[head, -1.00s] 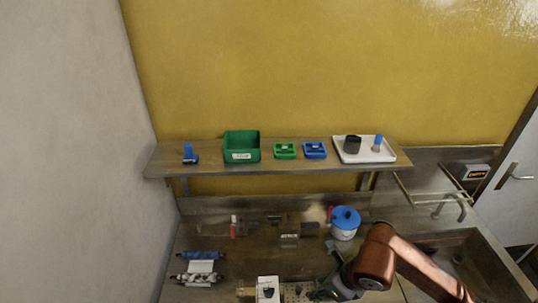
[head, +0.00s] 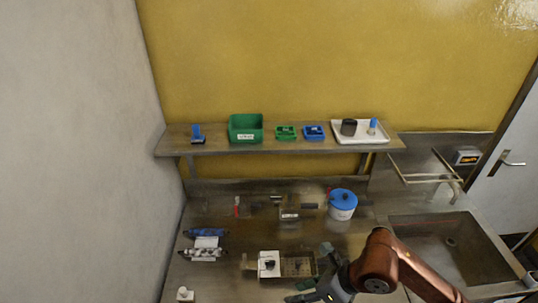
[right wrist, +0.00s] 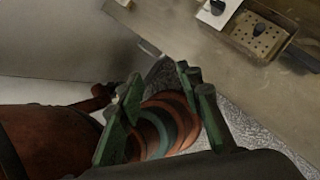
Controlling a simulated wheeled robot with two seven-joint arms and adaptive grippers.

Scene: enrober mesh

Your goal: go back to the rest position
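My right gripper (right wrist: 162,85) shows in the right wrist view with its two green fingers spread apart and nothing between them. In the head view my copper right arm comes in from the lower right, and its gripper (head: 318,287) hangs over the front of the counter (head: 225,285), just right of a box with a perforated inside (head: 298,268). My left gripper is in neither view.
A blue-lidded pot (head: 342,205) stands behind my right arm. A white block with a dark knob (head: 268,265) adjoins the perforated box. A roller device (head: 205,245) lies left. The sink (head: 450,245) is right. The shelf (head: 210,145) holds bins and a tray (head: 361,134).

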